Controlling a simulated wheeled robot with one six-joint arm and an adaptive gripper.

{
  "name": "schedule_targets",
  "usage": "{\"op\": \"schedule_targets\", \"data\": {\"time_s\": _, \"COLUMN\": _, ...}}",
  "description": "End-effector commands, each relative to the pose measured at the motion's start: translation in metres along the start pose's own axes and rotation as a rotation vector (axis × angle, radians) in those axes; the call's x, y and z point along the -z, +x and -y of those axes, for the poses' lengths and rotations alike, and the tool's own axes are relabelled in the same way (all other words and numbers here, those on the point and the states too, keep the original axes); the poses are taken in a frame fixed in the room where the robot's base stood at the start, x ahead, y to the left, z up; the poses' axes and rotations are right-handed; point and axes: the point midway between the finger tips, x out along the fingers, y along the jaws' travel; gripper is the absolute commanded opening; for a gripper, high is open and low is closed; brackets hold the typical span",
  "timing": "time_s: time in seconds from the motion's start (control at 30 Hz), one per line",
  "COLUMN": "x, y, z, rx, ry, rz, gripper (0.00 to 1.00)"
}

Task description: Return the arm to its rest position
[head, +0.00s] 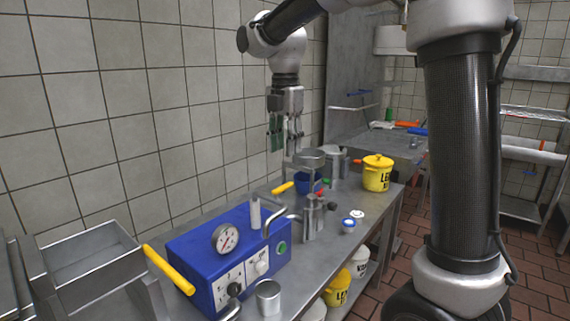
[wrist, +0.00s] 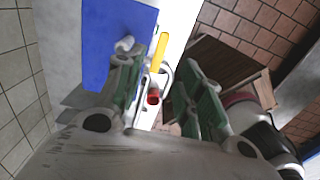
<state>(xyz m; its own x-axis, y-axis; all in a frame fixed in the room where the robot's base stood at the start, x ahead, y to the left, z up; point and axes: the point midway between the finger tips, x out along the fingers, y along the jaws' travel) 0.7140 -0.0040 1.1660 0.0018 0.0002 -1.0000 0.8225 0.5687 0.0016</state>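My gripper (head: 285,140) hangs from my raised arm, fingers down, in front of the tiled wall and above the far part of the metal table (head: 205,221). In the wrist view, the green-padded fingers of my gripper (wrist: 160,88) stand apart with nothing held between them. My arm bends at the top of the head view, and part of it is cut off by the upper edge.
A tiled wall (head: 100,120) stands close on the left. Brick-red floor (head: 400,268) shows at right.

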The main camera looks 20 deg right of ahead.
Motion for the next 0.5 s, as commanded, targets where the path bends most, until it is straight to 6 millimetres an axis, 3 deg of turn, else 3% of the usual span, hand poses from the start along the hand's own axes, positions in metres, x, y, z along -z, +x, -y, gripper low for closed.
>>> {"op": "schedule_targets", "data": {"time_s": 0.2, "x": 0.000, "y": -0.021, "z": 0.000, "rx": 0.000, "ry": 0.000, "rz": 0.000, "gripper": 0.38}}
{"op": "schedule_targets", "data": {"time_s": 0.5, "x": 0.000, "y": -0.022, "z": 0.000, "rx": 0.001, "ry": 0.000, "rz": 0.000, "gripper": 0.38}}
